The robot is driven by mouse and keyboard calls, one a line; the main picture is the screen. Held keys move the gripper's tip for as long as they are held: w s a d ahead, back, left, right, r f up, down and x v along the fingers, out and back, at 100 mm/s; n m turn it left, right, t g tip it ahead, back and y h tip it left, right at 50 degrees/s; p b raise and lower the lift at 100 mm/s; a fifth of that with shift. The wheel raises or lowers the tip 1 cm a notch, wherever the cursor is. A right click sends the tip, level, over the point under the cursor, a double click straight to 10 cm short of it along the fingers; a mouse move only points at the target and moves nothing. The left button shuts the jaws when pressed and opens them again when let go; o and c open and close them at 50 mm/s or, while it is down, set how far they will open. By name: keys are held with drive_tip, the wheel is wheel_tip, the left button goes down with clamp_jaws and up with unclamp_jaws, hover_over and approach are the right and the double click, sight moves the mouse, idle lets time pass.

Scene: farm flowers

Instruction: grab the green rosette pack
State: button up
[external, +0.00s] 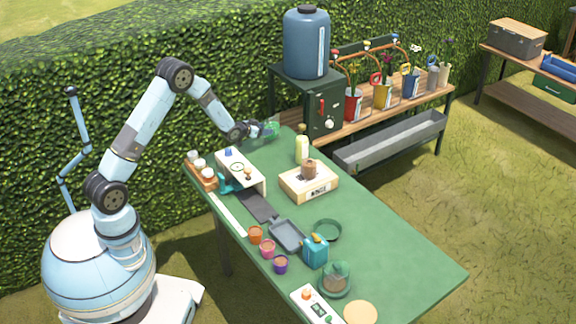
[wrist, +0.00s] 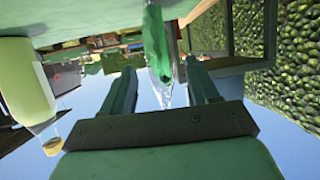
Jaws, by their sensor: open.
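The green rosette pack (wrist: 157,45) shows in the wrist view as a green shape with a clear, pointed wrapper, between and beyond the two fingers. In the external view the pack (external: 273,126) is a small green patch at the far end of the green table. My gripper (external: 262,132) reaches over that end, right beside the pack. In the wrist view my gripper (wrist: 160,75) is open, with one finger on each side of the pack's line. I cannot tell whether either finger touches it.
The wrist view is upside down. A pale bottle (external: 302,149) with a cork stands near the gripper; the bottle (wrist: 22,80) fills the wrist view's left side. A white-topped stand (external: 241,168) and wooden box (external: 309,184) are nearby. A dark green cabinet (external: 324,117) stands behind the table end.

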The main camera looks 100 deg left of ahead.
sight(273, 122)
drive_tip(key=shift+x, duration=2.9)
drive_tip(key=shift+f, duration=0.1)
drive_tip(key=shift+c, duration=0.4)
drive_tip(key=c, duration=0.9)
drive_tip(key=shift+c, duration=0.2)
